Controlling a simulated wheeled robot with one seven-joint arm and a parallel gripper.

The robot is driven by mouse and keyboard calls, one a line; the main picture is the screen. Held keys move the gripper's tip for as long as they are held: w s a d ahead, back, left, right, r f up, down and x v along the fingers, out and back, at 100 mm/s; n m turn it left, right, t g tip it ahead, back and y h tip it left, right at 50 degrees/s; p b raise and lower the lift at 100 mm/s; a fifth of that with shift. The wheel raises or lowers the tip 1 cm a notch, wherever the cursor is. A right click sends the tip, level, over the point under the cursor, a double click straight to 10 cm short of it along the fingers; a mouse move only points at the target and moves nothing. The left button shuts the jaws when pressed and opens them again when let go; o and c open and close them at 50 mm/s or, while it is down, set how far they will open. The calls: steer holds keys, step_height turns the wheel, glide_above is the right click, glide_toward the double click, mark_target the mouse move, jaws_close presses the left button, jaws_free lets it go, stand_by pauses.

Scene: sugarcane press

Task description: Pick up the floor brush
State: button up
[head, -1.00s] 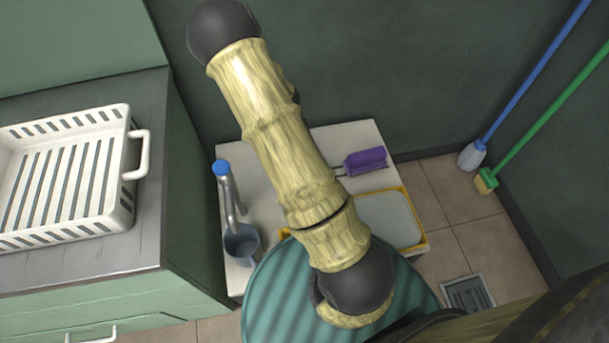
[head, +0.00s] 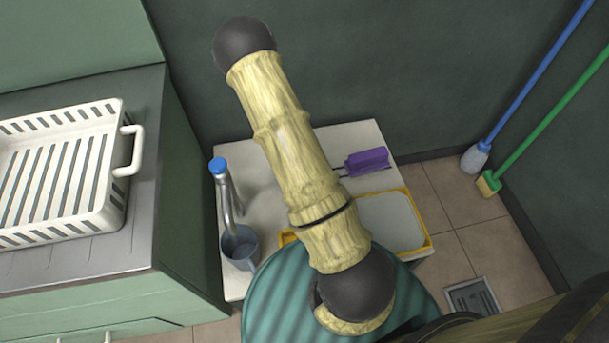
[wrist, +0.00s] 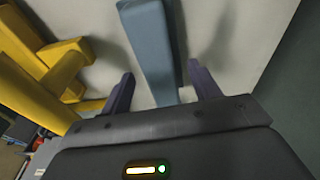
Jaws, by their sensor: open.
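A green-handled brush (head: 540,130) with a yellow-bristled foot leans in the right corner. A blue-handled one with a pale grey-blue head (head: 477,157) stands beside it. A purple block (head: 367,160) with thin dark rods lies on the white table. I cannot tell which is the floor brush. My gripper (wrist: 165,86) shows only in the wrist view, open, its dark fingers apart. A blue-grey bar (wrist: 152,45) runs between and beyond the fingers over a pale surface; I cannot tell what it belongs to. My arm hides part of the table in the head view.
A white slatted basket (head: 60,185) sits on the left counter. Yellow bars (wrist: 50,70) stand left of my gripper. Floor is open at right, around a drain grate.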

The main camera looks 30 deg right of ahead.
steer(key=f, duration=0.3)
steer(key=shift+s+d+b, duration=0.1)
steer(key=shift+d+b, duration=0.15)
steer(key=shift+b, duration=0.1)
steer(key=c, duration=1.2)
step_height(320, 180, up, 10)
steer(key=p, duration=0.3)
steer(key=shift+r+p, duration=0.1)
steer(key=shift+p, duration=0.2)
steer(key=o, duration=0.3)
steer(key=shift+c, duration=0.3)
